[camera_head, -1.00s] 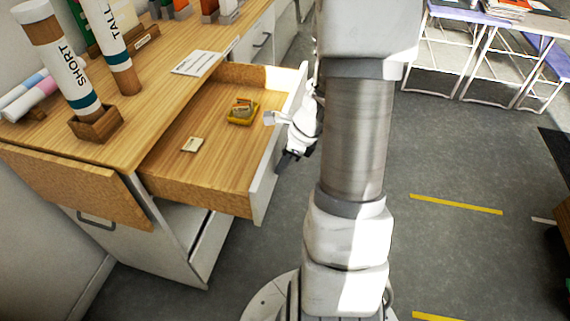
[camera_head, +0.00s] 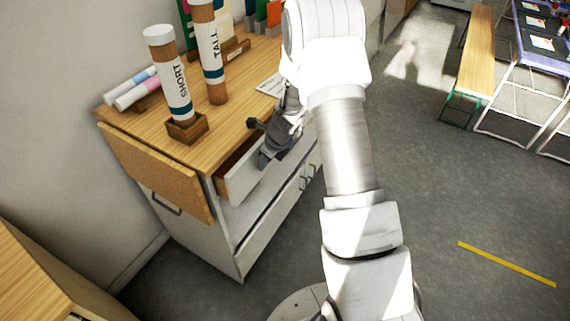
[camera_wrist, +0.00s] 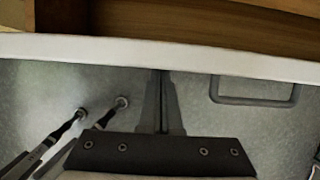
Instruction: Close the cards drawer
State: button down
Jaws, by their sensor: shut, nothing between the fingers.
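The cards drawer (camera_head: 243,178) is out a short way under the wooden top in the head view. Its pale front faces my arm, and only a strip of its wooden inside shows. What lies in it is hidden. My gripper (camera_wrist: 163,104) is shut and empty. In the wrist view its fingertips are at the white top edge of the drawer front (camera_wrist: 100,48). I cannot tell whether they touch it. A metal handle (camera_wrist: 252,101) shows to the right of the fingers. In the head view, my gripper (camera_head: 268,152) is beside the drawer front, partly hidden by my arm.
The SHORT tube (camera_head: 172,80) and TALL tube (camera_head: 210,55) stand on the cabinet top (camera_head: 135,128). A wooden flap (camera_head: 155,172) hangs at its near side. Another wooden surface (camera_head: 30,280) is at lower left.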

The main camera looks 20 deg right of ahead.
jog(key=shift+w+a+p, duration=1)
jog(key=shift+w+a, duration=0.65)
jog(key=shift+w, duration=0.3)
jog(key=shift+r, duration=0.1)
